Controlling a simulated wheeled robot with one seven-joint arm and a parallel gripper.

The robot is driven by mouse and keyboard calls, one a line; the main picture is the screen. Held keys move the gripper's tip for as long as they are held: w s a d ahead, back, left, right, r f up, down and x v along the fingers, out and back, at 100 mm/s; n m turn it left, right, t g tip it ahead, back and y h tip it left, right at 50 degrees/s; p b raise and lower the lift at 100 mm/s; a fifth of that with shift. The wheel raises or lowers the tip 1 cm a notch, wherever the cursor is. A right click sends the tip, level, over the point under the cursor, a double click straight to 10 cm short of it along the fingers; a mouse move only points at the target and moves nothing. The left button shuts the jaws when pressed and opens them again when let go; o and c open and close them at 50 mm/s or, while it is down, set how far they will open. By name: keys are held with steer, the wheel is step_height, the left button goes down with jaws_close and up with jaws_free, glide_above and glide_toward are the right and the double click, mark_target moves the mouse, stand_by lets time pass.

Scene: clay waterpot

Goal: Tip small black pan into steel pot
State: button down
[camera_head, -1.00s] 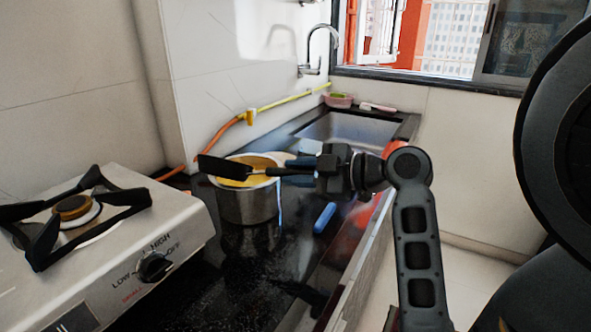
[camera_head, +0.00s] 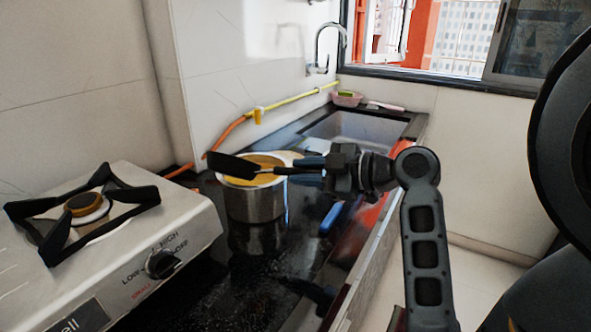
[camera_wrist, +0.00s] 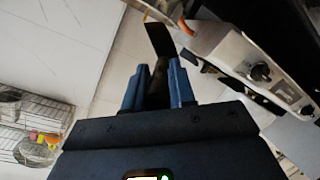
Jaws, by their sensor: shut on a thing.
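The small black pan (camera_head: 232,166) is held over the steel pot (camera_head: 255,207), its dark flat part over the pot's left rim. Its handle runs right into my gripper (camera_head: 308,168). The pot stands upright on the black counter, and its inside looks yellow-orange. I cannot tell whether anything is in the pan. In the wrist view, the blue fingers of my gripper (camera_wrist: 158,88) close on the dark handle, and the pan (camera_wrist: 160,38) sticks out beyond them. The pot is mostly hidden there.
A steel gas stove (camera_head: 130,235) with a black pan support stands left of the pot. A blue object (camera_head: 331,218) lies on the counter to the right. A sink (camera_head: 365,128) with a tap lies behind. An orange-yellow hose (camera_head: 235,128) runs along the wall.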

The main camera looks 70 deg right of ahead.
steer(key=shift+d+r+m+y+p, duration=0.2)
steer(key=shift+d+m+y+p, duration=0.25)
steer(key=shift+m+p, duration=0.6)
stand_by(0.8)
steer(key=shift+s+d+r+m+y+p, duration=0.1)
steer(key=shift+d+r+m+y+p, duration=0.35)
steer(key=shift+p, duration=0.6)
steer(key=shift+d+r+m+y+p, duration=0.1)
steer(key=shift+d+m+p, duration=0.3)
steer(key=shift+m+p, duration=0.5)
stand_by(1.4)
steer(key=shift+s+d+m+t+y+p, duration=0.1)
steer(key=shift+d+m+t+y+p, duration=0.4)
steer(key=shift+d+m+p, duration=0.6)
stand_by(1.7)
